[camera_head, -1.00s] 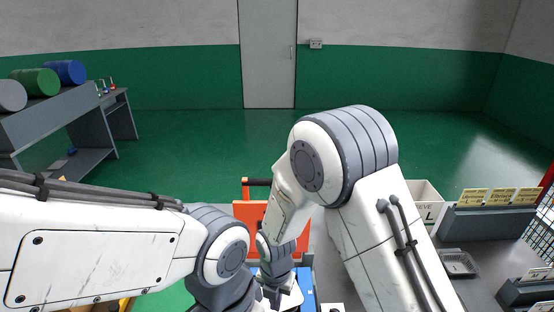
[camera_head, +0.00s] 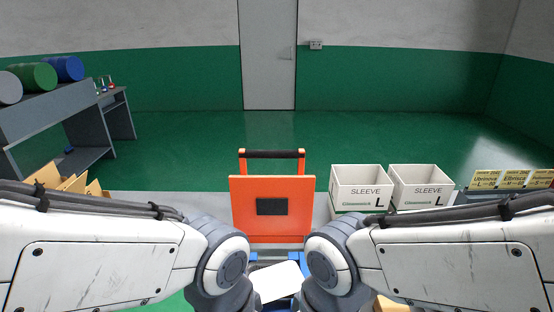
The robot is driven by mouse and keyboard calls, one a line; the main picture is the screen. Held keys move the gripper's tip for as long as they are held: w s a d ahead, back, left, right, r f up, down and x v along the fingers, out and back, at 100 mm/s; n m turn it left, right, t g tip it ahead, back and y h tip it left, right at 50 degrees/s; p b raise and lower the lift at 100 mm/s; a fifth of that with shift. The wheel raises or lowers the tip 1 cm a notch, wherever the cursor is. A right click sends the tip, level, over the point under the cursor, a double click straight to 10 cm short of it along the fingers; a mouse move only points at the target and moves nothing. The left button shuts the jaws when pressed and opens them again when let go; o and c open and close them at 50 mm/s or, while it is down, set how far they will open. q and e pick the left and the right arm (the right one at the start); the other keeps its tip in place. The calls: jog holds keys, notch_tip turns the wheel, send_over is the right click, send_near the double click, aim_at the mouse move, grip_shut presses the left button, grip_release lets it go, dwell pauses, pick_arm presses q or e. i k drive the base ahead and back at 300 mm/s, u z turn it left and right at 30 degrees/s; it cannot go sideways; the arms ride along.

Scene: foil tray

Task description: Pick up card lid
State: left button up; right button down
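A plain white panel (camera_head: 277,282), which looks like the card lid, shows low in the middle of the head view, between my two arms. It lies slightly tilted in the picture, over or beside something with blue edges (camera_head: 291,257). I cannot tell whether it rests on that or is held. My left and right wrists flank it closely on either side. The fingers of both grippers are below the picture or hidden by my own arm links, so their contact with the panel cannot be seen.
An orange panel (camera_head: 240,212) with a black handle stands just beyond the white panel. Two white boxes (camera_head: 360,188) (camera_head: 420,186) marked SLEEVE L stand to its right. Cardboard pieces (camera_head: 70,183) lie at left. Yellow-labelled holders (camera_head: 513,180) stand at far right.

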aim_at(279, 280)
jog(key=z, duration=2.75)
jog(key=k, duration=1.7)
jog(key=u, duration=2.1)
